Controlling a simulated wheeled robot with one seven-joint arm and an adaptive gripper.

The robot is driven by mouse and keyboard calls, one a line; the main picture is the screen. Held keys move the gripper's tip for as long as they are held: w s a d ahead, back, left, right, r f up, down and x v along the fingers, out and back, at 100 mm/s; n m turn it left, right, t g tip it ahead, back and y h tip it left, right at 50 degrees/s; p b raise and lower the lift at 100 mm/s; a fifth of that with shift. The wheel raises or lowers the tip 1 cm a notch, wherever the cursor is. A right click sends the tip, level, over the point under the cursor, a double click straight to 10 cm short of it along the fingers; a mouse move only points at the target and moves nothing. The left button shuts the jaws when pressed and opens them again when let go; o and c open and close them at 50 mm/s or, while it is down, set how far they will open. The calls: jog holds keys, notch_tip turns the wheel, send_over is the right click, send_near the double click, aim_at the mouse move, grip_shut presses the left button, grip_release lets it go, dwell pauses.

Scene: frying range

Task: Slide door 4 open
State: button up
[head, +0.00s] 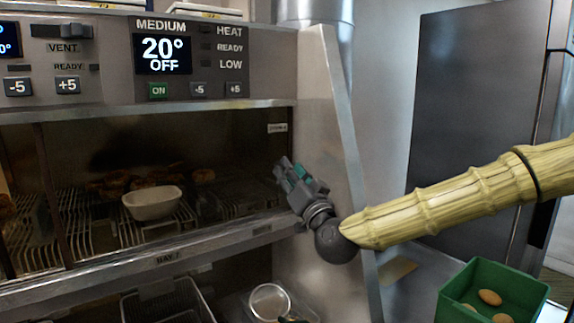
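A heated cabinet has a glazed front with a dark upright frame (46,190) at the left. A small pale label (277,128) sits at the upper right of the front; its text is too small to read surely, but it may mark door 4. The right part of the front looks closed, though the glass is hard to make out. My gripper (287,168), grey with teal pads, is at the right end of this front, below the label. Its fingers point up and left. I cannot tell whether it touches the door, or how far its fingers are apart.
Inside the cabinet, a pale dish (152,202) and several browned food pieces (125,182) are on wire racks. A metal ledge (165,257) runs below the front. A slanted steel side panel (342,150) stands right of my gripper. A green bin (492,292) is at lower right.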

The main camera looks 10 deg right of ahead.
jog(key=shift+x, duration=1)
grip_shut()
jog(key=shift+a, duration=0.1)
